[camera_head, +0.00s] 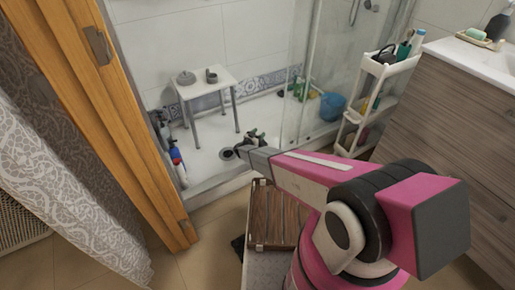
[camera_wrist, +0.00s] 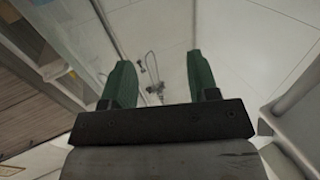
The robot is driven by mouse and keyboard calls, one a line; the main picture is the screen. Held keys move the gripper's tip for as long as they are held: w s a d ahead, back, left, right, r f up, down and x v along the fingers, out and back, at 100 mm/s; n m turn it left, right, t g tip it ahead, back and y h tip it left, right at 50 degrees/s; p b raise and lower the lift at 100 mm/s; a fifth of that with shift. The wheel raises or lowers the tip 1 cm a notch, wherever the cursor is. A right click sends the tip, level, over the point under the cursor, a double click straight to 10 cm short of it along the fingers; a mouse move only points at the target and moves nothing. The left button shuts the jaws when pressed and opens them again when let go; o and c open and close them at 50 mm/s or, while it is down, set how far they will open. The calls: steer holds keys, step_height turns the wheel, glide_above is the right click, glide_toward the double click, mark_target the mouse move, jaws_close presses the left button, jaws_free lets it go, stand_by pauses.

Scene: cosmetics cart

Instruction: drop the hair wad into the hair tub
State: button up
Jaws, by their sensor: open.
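My gripper (camera_head: 254,135) is over the front part of the shower tray, close to the dark round drain (camera_head: 227,154). In the wrist view my gripper (camera_wrist: 160,78) shows two green fingers spread apart, with nothing between them. I cannot make out a hair wad in either view; the drain area is small and partly beside my arm. A grey round tub (camera_head: 186,78) and a small dark cup (camera_head: 211,76) stand on the white stool behind. I cannot tell which one is the hair tub.
The white stool (camera_head: 205,88) stands inside the shower. Bottles (camera_head: 177,163) stand by the left edge, and a blue bucket (camera_head: 332,106) is at the right. A wooden slatted crate (camera_head: 275,217) is below my arm.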

steer(key=v, duration=1)
steer(key=shift+s, duration=0.15)
steer(key=w+d+r+n+g+y, duration=0.1)
steer(key=w+d+r+n+y, duration=0.15)
steer(key=r+y, duration=0.5)
steer(key=w+d+r+n+g+y, duration=0.1)
steer(key=d+r+n+y, duration=0.35)
steer(key=r, duration=0.65)
steer(key=s+d+r+g, duration=0.4)
steer(key=s+d, duration=0.3)
steer(key=s, duration=0.2)
steer(key=s+d+r+g+h, duration=0.1)
steer(key=s+d+r+g, duration=0.3)
steer(key=s+d, duration=0.4)
steer(key=s+d+r+g+h, duration=0.1)
steer(key=s+d+r+g, duration=0.4)
steer(key=s+d, duration=0.3)
steer(key=shift+s+r, duration=0.4)
steer(key=shift+s, duration=0.75)
